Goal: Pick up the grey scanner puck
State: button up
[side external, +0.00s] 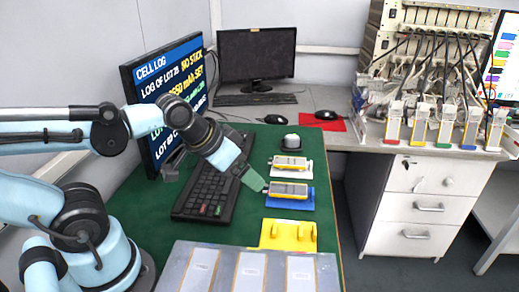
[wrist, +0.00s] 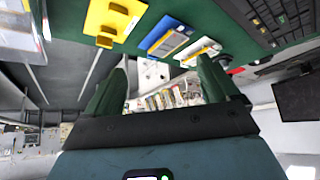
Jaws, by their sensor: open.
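The grey scanner puck (side external: 291,142) looks like a small light-grey rounded block on a dark base. It stands on the green mat behind the white plate. In the wrist view a small grey and dark shape (wrist: 222,60) beside the white plate appears to be the puck, partly hidden by a finger. My gripper (side external: 254,181) is over the mat between the keyboard and the blue plate, nearer the front than the puck and apart from it. In the wrist view my gripper (wrist: 165,75) has its two green fingers spread with nothing between them.
A yellow-and-white cell on a white plate (side external: 304,174) and another on a blue plate (side external: 272,202) lie in front of the puck. A yellow plate (side external: 288,236) is nearer. A black keyboard (side external: 207,192) lies left, a mouse (side external: 274,119) behind.

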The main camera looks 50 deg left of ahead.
jog(key=shift+c, duration=1)
